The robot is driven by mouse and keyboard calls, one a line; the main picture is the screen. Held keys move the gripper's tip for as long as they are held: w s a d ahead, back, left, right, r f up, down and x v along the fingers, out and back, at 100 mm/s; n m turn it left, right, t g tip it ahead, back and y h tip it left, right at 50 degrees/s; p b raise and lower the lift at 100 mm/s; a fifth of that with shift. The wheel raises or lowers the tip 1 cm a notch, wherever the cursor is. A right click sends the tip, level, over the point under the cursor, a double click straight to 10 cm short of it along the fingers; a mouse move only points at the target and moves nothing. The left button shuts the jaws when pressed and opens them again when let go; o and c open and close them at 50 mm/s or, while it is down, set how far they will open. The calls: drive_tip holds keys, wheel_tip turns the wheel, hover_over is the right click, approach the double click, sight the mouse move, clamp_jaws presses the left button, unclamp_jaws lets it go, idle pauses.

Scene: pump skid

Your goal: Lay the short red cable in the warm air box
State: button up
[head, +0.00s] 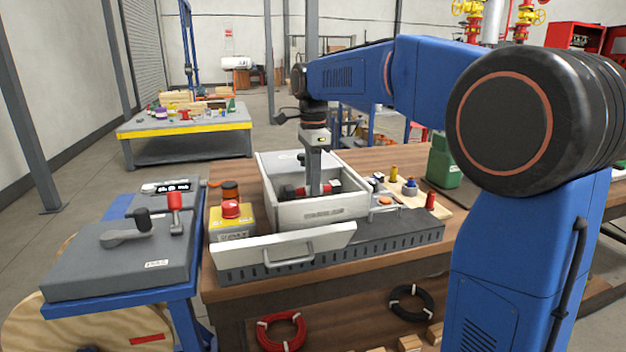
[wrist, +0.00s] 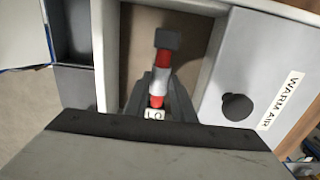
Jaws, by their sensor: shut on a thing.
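My gripper (head: 314,188) points straight down into an open pale grey box (head: 320,211) on the bench in the head view. It is shut on a short red cable (wrist: 161,62), a straight red piece with a white band and a dark end. The cable also shows inside the box in the head view (head: 296,191). In the wrist view the cable lies between the dark jaws, over the box's brown floor (wrist: 142,25). A grey panel (wrist: 250,60) labelled "WARM AIR", with a black knob, is beside the opening. I cannot tell whether the cable touches the floor.
A pale panel with a handle (head: 328,237) stands tilted before the box, above a dark slotted strip. A yellow box with a red button (head: 232,220) is close on the left. Small parts on a wooden board (head: 432,211) are on the right. Red (head: 282,330) and black coils hang below.

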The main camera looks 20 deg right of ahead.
drive_tip(key=shift+f, duration=1.6)
drive_tip(key=o, duration=1)
drive_tip(key=shift+o, duration=0.2)
drive_tip(key=shift+r, duration=0.1)
wheel_tip(320, 180, up, 17)
drive_tip(key=shift+s+r, duration=0.1)
